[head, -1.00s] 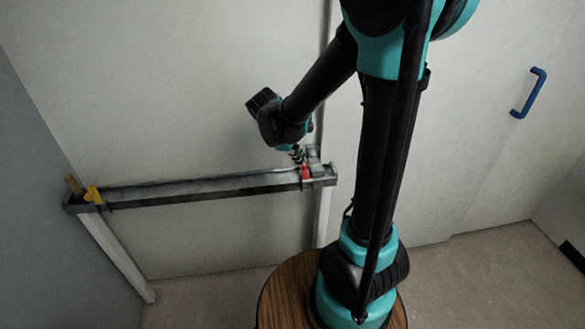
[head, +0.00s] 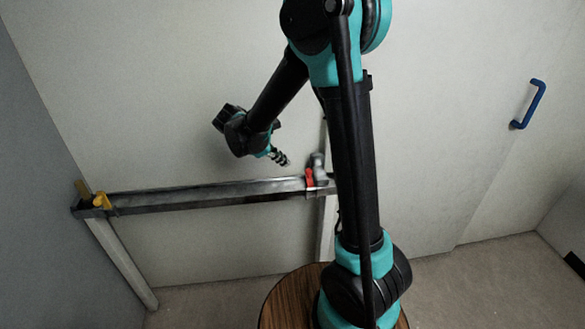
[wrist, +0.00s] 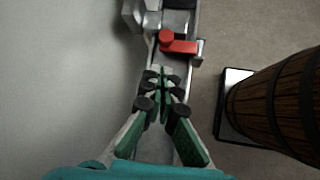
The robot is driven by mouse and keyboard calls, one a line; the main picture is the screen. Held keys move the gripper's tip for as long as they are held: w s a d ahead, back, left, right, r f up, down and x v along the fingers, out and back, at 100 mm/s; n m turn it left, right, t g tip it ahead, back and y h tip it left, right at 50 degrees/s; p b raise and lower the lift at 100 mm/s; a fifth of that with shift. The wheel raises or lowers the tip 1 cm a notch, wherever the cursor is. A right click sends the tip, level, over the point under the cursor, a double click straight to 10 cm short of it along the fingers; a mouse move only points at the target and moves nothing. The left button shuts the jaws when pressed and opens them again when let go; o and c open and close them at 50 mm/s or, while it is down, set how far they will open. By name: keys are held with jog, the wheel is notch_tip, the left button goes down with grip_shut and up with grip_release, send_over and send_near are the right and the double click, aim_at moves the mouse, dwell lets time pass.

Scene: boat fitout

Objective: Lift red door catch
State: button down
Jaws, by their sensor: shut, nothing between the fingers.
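The red door catch (head: 309,178) sits at the right end of a long grey metal bar (head: 210,196). In the wrist view the catch (wrist: 182,45) shows a round red knob with a short red lever pointing right across the bar. My gripper (head: 285,161) is shut and empty, apart from the catch, to its left and a little above the bar in the head view. In the wrist view my fingertips (wrist: 161,74) are together just below the catch in the picture, over the bar.
A yellow catch (head: 101,201) sits at the bar's left end. A grey fitting (head: 318,161) rises beside the red catch. A pale wall stands behind the bar. A blue handle (head: 530,103) is on the panel at right. Open floor (head: 220,300) lies below.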

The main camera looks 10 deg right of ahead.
aim_at(305, 176)
jog(key=x, duration=0.9)
jog(key=shift+d+f, duration=0.15)
jog(key=shift+w, duration=0.1)
